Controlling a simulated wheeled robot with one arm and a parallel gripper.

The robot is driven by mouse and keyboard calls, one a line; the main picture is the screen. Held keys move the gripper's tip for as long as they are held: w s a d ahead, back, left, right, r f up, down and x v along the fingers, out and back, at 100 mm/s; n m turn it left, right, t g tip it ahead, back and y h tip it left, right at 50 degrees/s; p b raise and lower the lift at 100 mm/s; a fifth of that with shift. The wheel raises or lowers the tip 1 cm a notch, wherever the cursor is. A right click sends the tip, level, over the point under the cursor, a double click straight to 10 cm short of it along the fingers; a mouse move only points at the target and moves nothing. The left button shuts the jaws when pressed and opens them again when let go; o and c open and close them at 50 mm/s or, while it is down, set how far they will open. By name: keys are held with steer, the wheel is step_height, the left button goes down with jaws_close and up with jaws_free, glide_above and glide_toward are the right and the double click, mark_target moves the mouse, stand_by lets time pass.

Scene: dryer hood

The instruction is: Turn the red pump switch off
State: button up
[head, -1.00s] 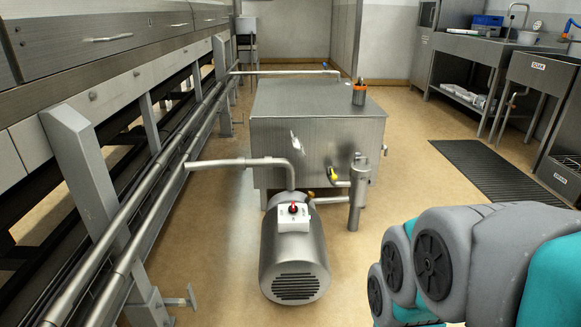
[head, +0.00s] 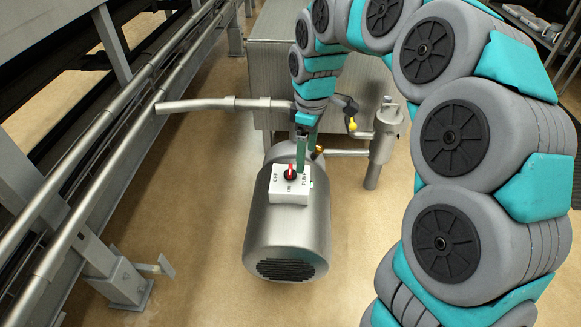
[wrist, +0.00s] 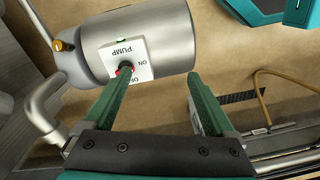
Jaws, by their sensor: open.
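The red pump switch (head: 290,171) is a knob on a white box (head: 288,195) marked OFF, ON and PUMP, mounted on top of a grey cylindrical pump motor (head: 287,230). In the wrist view, the red switch (wrist: 124,70) is partly hidden behind the tip of the left green finger. My gripper (head: 305,168) is just above the box, beside the switch. In the wrist view my gripper (wrist: 158,76) is open with nothing between its fingers. The left fingertip overlaps the switch; I cannot tell whether it touches. The right finger is past the motor's end.
A pipe (head: 225,103) runs left behind the motor, in front of a steel tank (head: 257,65). A vertical cylinder (head: 384,130) and a yellow-handled valve (head: 351,124) stand to the right. Long rails (head: 115,130) line the left. The floor in front is clear.

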mark_target(290, 169)
steer(key=w+a+f+n, duration=0.1)
steer(key=w+f, duration=0.1)
steer(key=w, duration=0.1)
steer(key=w+a+f+n, duration=0.1)
steer(key=w+f, duration=0.1)
steer(key=w, duration=0.1)
steer(key=w+a+f+n+b, duration=0.1)
steer(key=w+a+f, duration=0.1)
steer(key=w, duration=0.1)
steer(key=shift+w+f, duration=0.1)
steer(key=shift+f, duration=0.3)
step_height(290, 169, down, 8)
steer(key=shift+r, duration=0.1)
steer(key=c, duration=1.4)
